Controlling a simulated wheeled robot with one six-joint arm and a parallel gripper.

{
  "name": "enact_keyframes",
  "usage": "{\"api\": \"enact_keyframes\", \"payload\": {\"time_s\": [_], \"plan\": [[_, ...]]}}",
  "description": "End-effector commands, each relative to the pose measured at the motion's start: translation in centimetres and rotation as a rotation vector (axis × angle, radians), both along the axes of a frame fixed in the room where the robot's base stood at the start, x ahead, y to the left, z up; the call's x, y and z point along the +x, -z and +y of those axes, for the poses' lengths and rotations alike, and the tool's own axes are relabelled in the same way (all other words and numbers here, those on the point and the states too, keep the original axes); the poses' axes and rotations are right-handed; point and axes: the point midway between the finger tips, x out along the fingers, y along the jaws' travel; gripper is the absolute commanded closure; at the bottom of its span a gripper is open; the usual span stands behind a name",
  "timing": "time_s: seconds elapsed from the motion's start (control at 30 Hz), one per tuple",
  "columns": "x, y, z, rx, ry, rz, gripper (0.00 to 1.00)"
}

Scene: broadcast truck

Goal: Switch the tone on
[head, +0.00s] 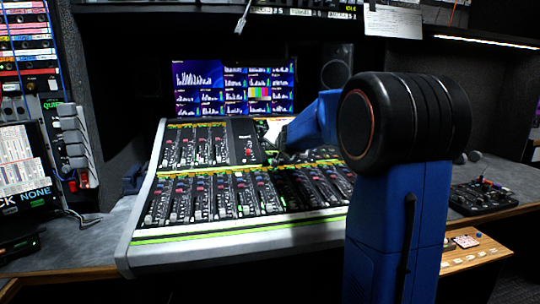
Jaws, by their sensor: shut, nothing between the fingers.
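No label for the tone can be read, so I cannot tell which control is its switch. The mixing desk (190,236) fills the middle of the head view, with rows of faders, knobs and small lit buttons. My blue arm rises at the right and bends back over the desk. My gripper (277,157) is a small dark shape beyond the blue link, low over the desk's right part. It is shut and empty. Its fingertips blend into the dark panel, and I cannot tell whether they touch it. My arm hides the desk's right end.
A monitor (232,88) with meters stands behind the desk. A black control box (482,196) sits on the right counter, above a wooden panel (474,250) with small controls.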

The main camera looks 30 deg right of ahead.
Motion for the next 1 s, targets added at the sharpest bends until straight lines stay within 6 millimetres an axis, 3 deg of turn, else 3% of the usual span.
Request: {"api": "enact_keyframes", "payload": {"time_s": [1.0], "plan": [[0.31,0.78,-0.08,0.0,0.0,0.0,1.0]]}}
